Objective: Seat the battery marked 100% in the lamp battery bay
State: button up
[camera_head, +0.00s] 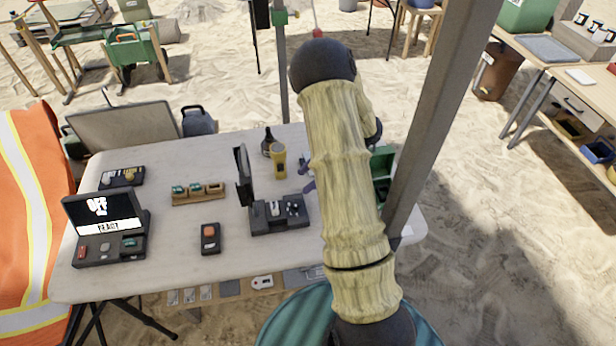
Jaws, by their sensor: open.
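A wooden rack (198,194) on the table holds small battery-like blocks, some green-topped (179,190). Their markings are too small to read, so I cannot tell which says 100%. A dark unit (262,220) with an upright panel and light parts in its top stands right of the rack. I cannot tell whether it is the lamp battery bay. My arm hides most of my gripper. A small purple piece (309,187), apparently its fingertip, shows at the arm's left edge, right of the dark unit. Nothing is seen held in it.
A console (110,245) with a lit screen, a red block and a green block stands at the table's left. A dark box with an orange top (209,238) lies at the front. A yellow object (278,160) stands behind. A grey post (440,110) rises right of my arm.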

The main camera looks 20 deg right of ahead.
jog(key=w+r+m+t+h, duration=0.6)
jog(key=r+m+t+h, duration=0.15)
jog(key=r, duration=0.25)
jog(key=s+a+r+m+g, duration=0.1)
jog(key=s+a+m+g, duration=0.2)
jog(key=s, duration=0.7)
jog(key=s+a+m+g+h, duration=0.1)
jog(key=s+a+m+g, duration=0.2)
jog(key=s, duration=0.7)
jog(key=shift+s+a+r+m+g, duration=0.35)
jog(key=shift+s+a+r+m, duration=0.05)
jog(key=shift+a+m, duration=0.75)
